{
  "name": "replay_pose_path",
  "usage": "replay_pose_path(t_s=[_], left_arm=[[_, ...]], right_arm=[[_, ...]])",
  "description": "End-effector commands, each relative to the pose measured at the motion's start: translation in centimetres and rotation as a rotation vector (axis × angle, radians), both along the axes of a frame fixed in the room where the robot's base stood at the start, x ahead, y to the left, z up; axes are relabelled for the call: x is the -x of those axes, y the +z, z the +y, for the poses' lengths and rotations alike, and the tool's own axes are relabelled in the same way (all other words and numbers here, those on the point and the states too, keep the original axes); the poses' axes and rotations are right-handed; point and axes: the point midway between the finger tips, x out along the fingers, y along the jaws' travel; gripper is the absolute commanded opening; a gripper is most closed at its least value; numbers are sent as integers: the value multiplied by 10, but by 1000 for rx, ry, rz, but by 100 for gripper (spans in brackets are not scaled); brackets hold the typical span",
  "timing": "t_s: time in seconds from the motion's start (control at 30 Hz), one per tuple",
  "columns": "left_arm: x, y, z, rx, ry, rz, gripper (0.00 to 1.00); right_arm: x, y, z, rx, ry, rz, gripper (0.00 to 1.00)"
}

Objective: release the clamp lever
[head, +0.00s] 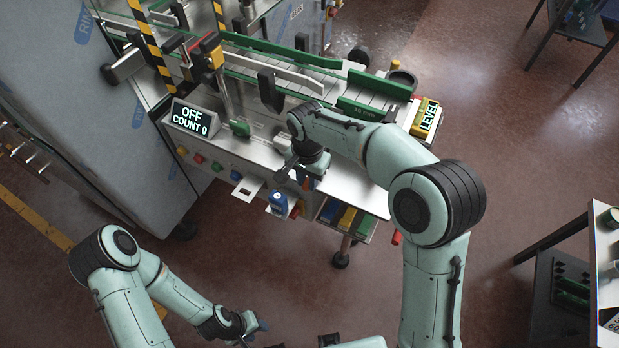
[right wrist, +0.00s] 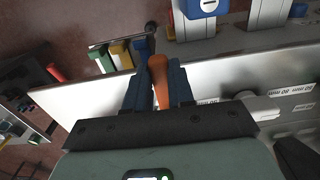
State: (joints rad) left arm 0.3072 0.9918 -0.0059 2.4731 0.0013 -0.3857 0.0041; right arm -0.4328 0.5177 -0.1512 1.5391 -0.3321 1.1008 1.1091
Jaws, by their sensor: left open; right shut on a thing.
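The orange clamp lever (right wrist: 159,78) stands between the two dark blue fingers of my right gripper (right wrist: 157,88) in the right wrist view. The fingers are shut on it. In the head view my right gripper (head: 294,172) is at the front edge of the machine, and a bit of orange shows beside it. The lever's pivot is hidden behind the gripper. My left gripper (head: 258,328) is open and empty, low over the floor at the bottom of the head view, well away from the machine.
A display (head: 190,118) reads "OFF COUNT 0". A tray of coloured blocks (head: 345,216) sits below. Open floor lies in front.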

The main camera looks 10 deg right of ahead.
Motion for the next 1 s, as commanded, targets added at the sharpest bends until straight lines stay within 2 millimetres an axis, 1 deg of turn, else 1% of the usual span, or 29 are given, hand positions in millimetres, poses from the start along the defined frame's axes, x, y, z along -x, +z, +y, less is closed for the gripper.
replay_pose_path(t_s=[0.33, 0.37, 0.4, 0.43, 0.67, 0.77, 0.87, 0.97, 1.0], left_arm=[[0, 0, 0, 0, 0, 0, 43], [0, 0, 0, 0, 0, 0, 43], [0, 0, 0, 0, 0, 0, 43], [0, 0, 0, 0, 0, 0, 43], [0, 0, 0, 0, 0, 0, 43], [-1, 1, 0, 0, 0, -1, 43], [-2, 2, 0, 0, 0, -2, 43], [-4, 5, 0, 0, -1, -5, 43], [-6, 7, 0, 0, 0, -7, 43]], right_arm=[[-2, 2, 0, -4, -10, -7, 0], [-2, 2, 0, -4, -10, -7, 33], [-2, 2, 0, -4, -10, -7, 46], [-2, 2, 0, -4, -9, -7, 49], [-1, 1, 0, -2, -7, -3, 49], [-1, 4, 0, -2, -6, -3, 49], [-2, 14, 1, -3, -6, -6, 49], [-2, 33, 1, -3, -6, -9, 49], [-2, 42, 1, -3, -6, -9, 49]])
